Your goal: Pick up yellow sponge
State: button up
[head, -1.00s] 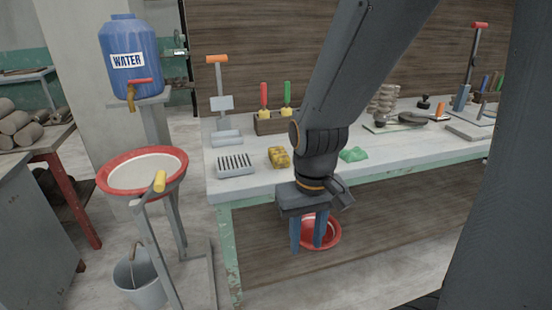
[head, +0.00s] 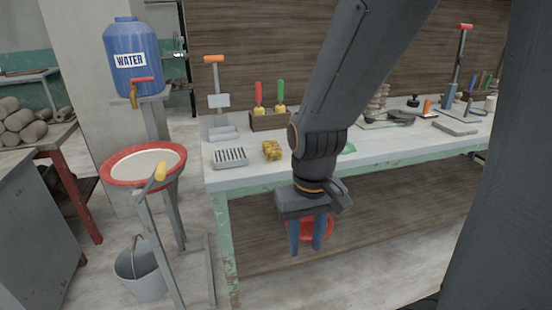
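The yellow sponge (head: 272,150) lies on the pale workbench top near its front edge, in the head view. It sits between a grey slotted block and my arm. My gripper (head: 305,252) hangs pointing down in front of the bench, below the level of its top and to the lower right of the sponge. A red bowl shows behind the fingers, under the bench top.
The workbench (head: 390,150) has a green front edge. The grey slotted block (head: 230,157) is left of the sponge; a wooden holder (head: 268,121) with red and green handled tools is behind. A red-rimmed basin (head: 112,173) and bucket (head: 140,268) stand left. My arm partly hides a green item (head: 348,149).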

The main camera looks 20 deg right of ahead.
aim_at(271, 151)
jog(key=k, duration=1.05)
jog(key=z, duration=0.5)
jog(key=i, duration=1.3)
jog(key=u, duration=0.8)
jog(key=i, duration=1)
jog(key=u, duration=0.25)
